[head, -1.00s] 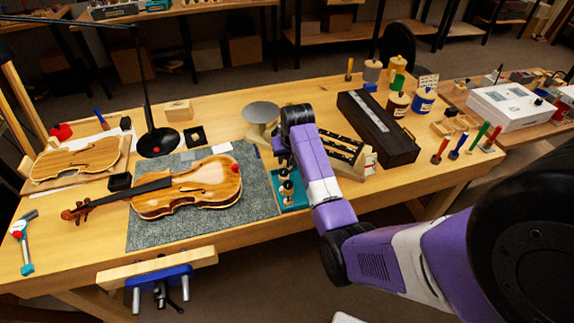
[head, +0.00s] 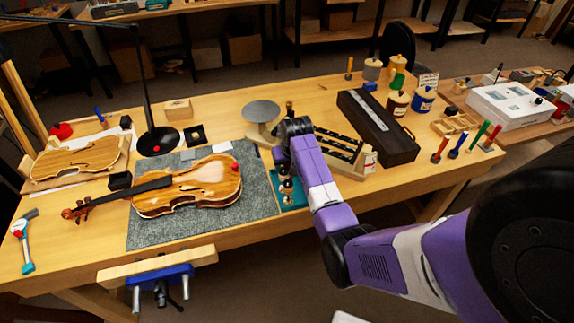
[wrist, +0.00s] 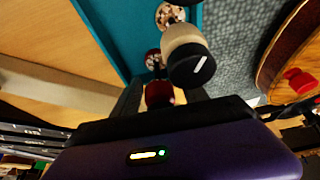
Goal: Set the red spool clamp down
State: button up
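My gripper (wrist: 164,102) is low over the teal tray (wrist: 103,18) at the right of the grey mat. In the wrist view the dark red spool clamp (wrist: 158,93) sits between its two fingers, which look closed on it. Its lower end is hidden, so I cannot tell whether it touches the tray. In the head view my wrist hides the fingertips; the tray (head: 297,200) shows below with several small spools.
The violin (head: 190,190) lies on the grey mat (head: 150,232) left of the tray, with a small red piece (head: 235,166) on it. A round grey stand (head: 261,112) is behind. A long dark case (head: 378,128) and a wooden rack (head: 350,170) are right.

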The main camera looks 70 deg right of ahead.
jog(key=v, duration=1.2)
jog(key=shift+r, duration=0.1)
dwell(0.4)
